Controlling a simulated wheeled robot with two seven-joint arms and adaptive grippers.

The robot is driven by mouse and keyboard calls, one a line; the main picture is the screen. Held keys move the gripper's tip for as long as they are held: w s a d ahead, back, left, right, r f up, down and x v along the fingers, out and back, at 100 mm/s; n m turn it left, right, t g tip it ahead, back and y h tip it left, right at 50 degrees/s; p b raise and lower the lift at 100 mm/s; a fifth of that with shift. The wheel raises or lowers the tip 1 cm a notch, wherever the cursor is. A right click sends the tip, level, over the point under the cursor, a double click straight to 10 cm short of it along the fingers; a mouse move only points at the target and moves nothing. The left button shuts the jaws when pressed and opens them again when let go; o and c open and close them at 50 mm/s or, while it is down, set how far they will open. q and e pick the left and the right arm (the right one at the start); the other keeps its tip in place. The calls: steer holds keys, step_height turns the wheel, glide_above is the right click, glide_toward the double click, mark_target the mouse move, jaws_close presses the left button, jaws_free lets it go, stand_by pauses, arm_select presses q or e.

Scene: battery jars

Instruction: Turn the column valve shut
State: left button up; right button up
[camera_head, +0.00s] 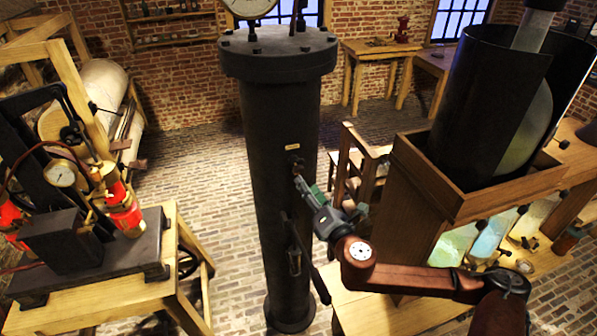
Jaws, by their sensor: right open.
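The tall dark column (270,110) stands upright in the middle of the view, with a wide bolted flange at its top. A small dark valve (296,163) sits on its front, just below a small brass plate (292,147). My right gripper (300,183) reaches in from the right and is open. Its fingertips are just below the valve, close to the column's face. I cannot tell whether they touch the valve, and its exact handle position is too small to tell. My left gripper is not in view.
A dark lever fitting (295,262) hangs lower on the column. A gauge (248,5) tops it. At left, a wooden bench (150,290) bears a machine with red cylinders (124,212). At right, a wooden stand (420,180) holds large dark jars (490,100). Brick floor (205,180) lies open left of the column.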

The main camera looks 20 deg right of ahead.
mark_target(299, 172)
steer(key=shift+w+r, duration=0.2)
steer(key=shift+w, duration=0.25)
steer(key=w, duration=0.2)
steer(key=w+p, duration=0.1)
steer(key=w, duration=0.1)
steer(key=w+a, duration=0.1)
steer(key=w, duration=0.1)
steer(key=shift+w+f+p, duration=0.1)
steer(key=shift+w+p, duration=0.25)
steer(key=shift+p, duration=0.05)
steer(key=shift+c, duration=0.2)
steer(key=c, duration=1.1)
